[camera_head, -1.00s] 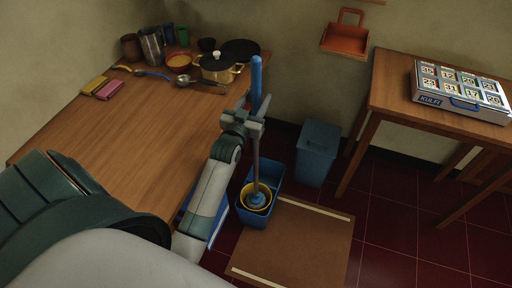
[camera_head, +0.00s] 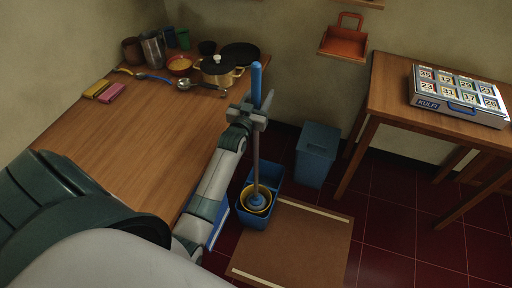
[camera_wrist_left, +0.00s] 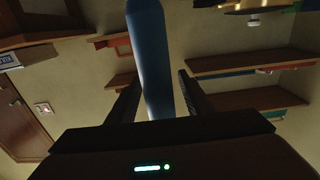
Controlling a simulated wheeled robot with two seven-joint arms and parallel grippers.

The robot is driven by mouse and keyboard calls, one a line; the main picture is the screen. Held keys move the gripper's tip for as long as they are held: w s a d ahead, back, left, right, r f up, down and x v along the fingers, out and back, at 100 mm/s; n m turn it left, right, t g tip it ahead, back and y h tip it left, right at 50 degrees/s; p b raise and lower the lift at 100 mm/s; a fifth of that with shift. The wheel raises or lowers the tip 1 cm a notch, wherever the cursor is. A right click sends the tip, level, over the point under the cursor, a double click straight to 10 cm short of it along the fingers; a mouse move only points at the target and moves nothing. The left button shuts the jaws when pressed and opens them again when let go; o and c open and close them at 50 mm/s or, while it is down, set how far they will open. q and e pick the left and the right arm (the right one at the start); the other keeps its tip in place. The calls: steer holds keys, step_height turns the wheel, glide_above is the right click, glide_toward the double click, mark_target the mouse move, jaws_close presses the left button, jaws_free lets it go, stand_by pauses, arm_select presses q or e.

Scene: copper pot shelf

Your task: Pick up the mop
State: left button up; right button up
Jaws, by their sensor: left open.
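The mop stands upright, with a blue upper handle (camera_head: 256,82), a grey shaft (camera_head: 255,158) and its lower end in the yellow ring of a blue bucket (camera_head: 254,216). Whether a finger touches the handle cannot be told. My right gripper is not in view.
A wooden counter (camera_head: 130,140) with pots, cups and sponges lies to the left. A blue bin (camera_head: 317,154) stands behind the bucket. A brown mat (camera_head: 295,245) lies in front. A wooden table (camera_head: 390,95) with a calendar-like case (camera_head: 460,95) is at right.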

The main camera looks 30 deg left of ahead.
arm_select(q)
jaws_close()
steer(key=shift+r, duration=0.1)
stand_by(1.3)
